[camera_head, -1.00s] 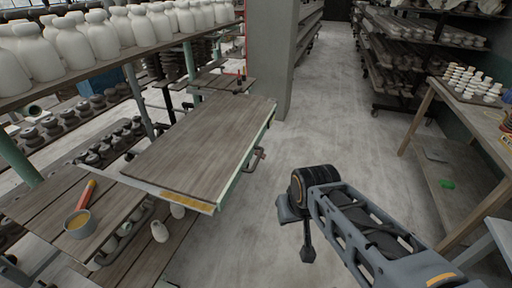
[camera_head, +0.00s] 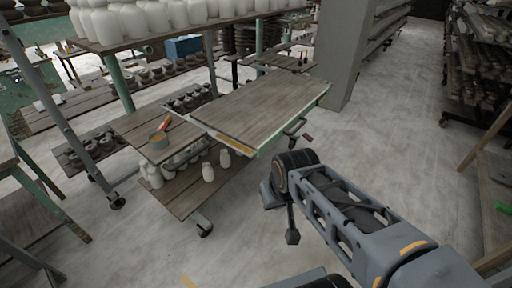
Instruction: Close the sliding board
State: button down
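The sliding board (camera_head: 265,105) is a wide brown wooden panel with a pale green edge and a yellow strip at its near end. It juts out from the rack into the aisle. A dark metal handle (camera_head: 296,128) hangs on its right edge. My gripper (camera_head: 282,215) is on the near side of the board, right of its near corner and apart from the board and the handle. It is partly hidden behind my arm, and its fingers are too unclear to tell open from shut. Nothing is seen held in it.
White bottles (camera_head: 209,171) stand below. A grey pillar (camera_head: 343,50) rises behind the board. The floor aisle (camera_head: 400,130) is clear; a worktable (camera_head: 490,150) stands at the right.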

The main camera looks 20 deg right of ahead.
aim_at(249, 119)
jog(key=u, duration=0.2)
jog(key=i, duration=1.05)
jog(key=z, duration=1)
